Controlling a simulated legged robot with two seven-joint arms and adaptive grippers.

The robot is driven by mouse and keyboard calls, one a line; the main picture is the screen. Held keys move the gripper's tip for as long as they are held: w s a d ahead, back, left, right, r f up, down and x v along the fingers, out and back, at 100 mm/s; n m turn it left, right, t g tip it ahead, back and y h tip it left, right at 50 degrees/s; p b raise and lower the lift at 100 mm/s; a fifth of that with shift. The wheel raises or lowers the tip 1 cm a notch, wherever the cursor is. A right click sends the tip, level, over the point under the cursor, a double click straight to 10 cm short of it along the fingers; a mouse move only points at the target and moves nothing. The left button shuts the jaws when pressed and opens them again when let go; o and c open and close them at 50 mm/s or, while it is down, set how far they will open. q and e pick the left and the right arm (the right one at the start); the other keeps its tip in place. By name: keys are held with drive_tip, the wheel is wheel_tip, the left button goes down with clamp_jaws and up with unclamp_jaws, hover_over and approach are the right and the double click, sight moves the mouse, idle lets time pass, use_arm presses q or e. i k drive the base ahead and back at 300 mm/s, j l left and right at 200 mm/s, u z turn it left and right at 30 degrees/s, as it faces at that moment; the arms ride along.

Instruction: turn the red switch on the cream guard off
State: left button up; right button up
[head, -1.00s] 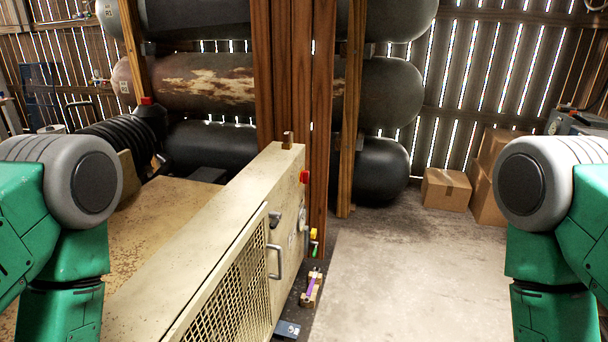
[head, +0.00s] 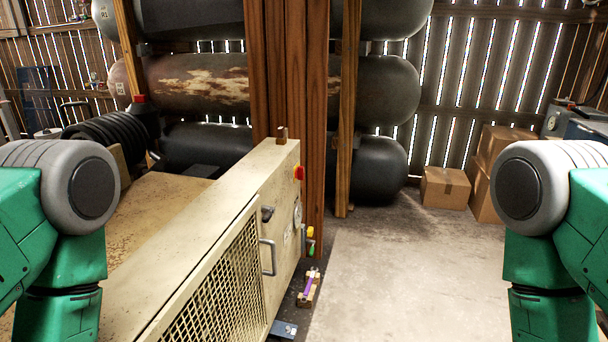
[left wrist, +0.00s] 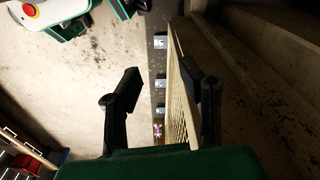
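The cream guard (head: 225,225) runs from the lower left toward the wooden posts in the head view, with a mesh panel on its near side. The red switch (head: 299,172) sits high on its far end; its exact position is too small to tell. My left gripper is outside the head view. In the left wrist view my left gripper (left wrist: 162,85) has its two black fingers wide apart with nothing held. The guard's mesh edge (left wrist: 178,100) shows behind and between them. My right gripper is in neither view.
A metal handle (head: 268,257) and a dark latch (head: 267,214) stick out from the guard. Yellow (head: 310,232) and green (head: 311,247) parts sit near the posts. A purple item (head: 309,285) lies low beside the guard. Open floor (head: 400,280) is on the right; cardboard boxes (head: 446,188) stand behind.

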sight(299, 170)
drive_tip(key=i+l, duration=0.2)
drive_tip(key=i+l+u, duration=0.15)
drive_tip(key=l, duration=0.25)
drive_tip(key=i+l, duration=0.25)
drive_tip(key=i+l+u, duration=0.1)
drive_tip(key=l, duration=0.3)
drive_tip(key=i+l+u, duration=0.1)
drive_tip(key=i+l, duration=0.3)
drive_tip(key=l, duration=0.3)
drive_tip(key=u, duration=0.05)
